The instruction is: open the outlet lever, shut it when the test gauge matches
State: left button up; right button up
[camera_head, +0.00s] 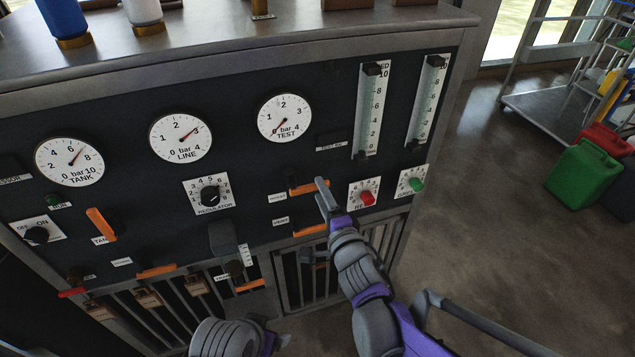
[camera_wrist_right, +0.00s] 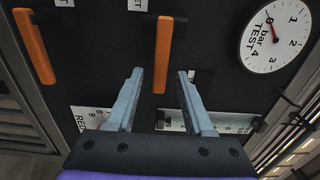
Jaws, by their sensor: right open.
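The outlet lever (camera_head: 306,188) is an orange bar lying level on the dark panel, right of its label. My right gripper (camera_head: 322,187) is open at its right end. In the right wrist view the outlet lever (camera_wrist_right: 163,50) has its end between the open fingertips (camera_wrist_right: 158,76); I cannot tell whether they touch it. The test gauge (camera_head: 285,118) has its needle near 0; it also shows in the right wrist view (camera_wrist_right: 274,35). The line gauge (camera_head: 180,138) reads about 3. My left gripper (camera_head: 279,342) is low at the bottom edge, its jaws unclear.
The orange vent lever (camera_head: 310,230) is just below the outlet lever. The tank gauge (camera_head: 69,162), regulator knob (camera_head: 210,195), red knob (camera_head: 367,198) and green knob (camera_head: 417,185) share the panel. A green jerrycan (camera_head: 582,173) stands on the floor at right.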

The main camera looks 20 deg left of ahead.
jog(key=shift+x, duration=1.35)
grip_shut()
dwell(0.7)
